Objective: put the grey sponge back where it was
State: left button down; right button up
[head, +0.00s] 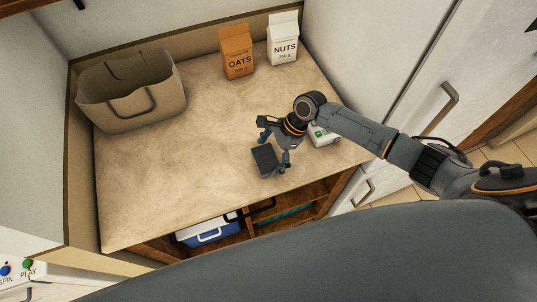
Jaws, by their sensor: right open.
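The grey sponge (265,160), a dark grey block, is on the wooden top (180,180), toward its front edge. My right gripper (274,153) reaches in from the right, above the top. It is open, with its fingers spread close around the sponge's far and right sides. I cannot tell whether a finger touches the sponge. My left gripper is out of view.
A white and green item (322,136) stands partly hidden behind my right arm. A beige bag (131,95) is at the back left, with an oats box (237,52) and a nuts box (283,39) at the back. A blue cooler (207,233) sits below. The left middle is clear.

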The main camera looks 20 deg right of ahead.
jog(key=shift+r, duration=0.1)
jog(key=b+v, duration=0.2)
jog(key=v, duration=1)
jog(key=shift+b, duration=0.3)
